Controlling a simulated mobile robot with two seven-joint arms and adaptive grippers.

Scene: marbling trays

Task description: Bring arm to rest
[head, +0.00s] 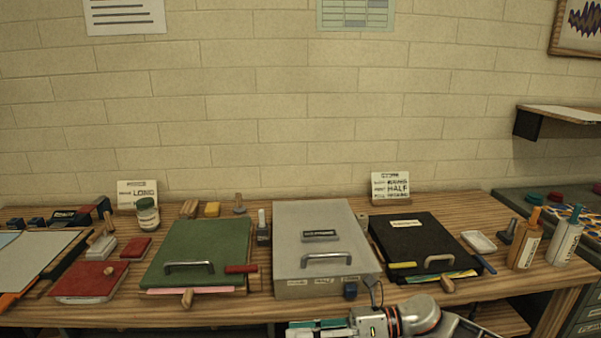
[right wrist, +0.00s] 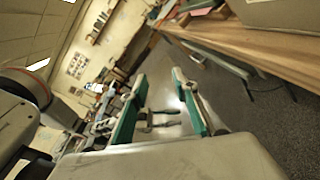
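My right gripper (head: 318,328) shows at the bottom edge of the head view, in front of the table's front edge and below the grey lidded tray. It points left and is partly cut off by the frame. In the right wrist view its two green-padded fingers (right wrist: 161,82) stand apart with nothing between them. Floor and a distant part of the room show beyond them. My left gripper is in neither view.
The wooden table (head: 120,313) holds a green tray (head: 205,240), a grey tray (head: 325,235) and a black tray (head: 415,238), all with handled lids. Two bottles (head: 526,245) stand at the right. In the right wrist view, the wooden edge (right wrist: 235,42) runs above open floor.

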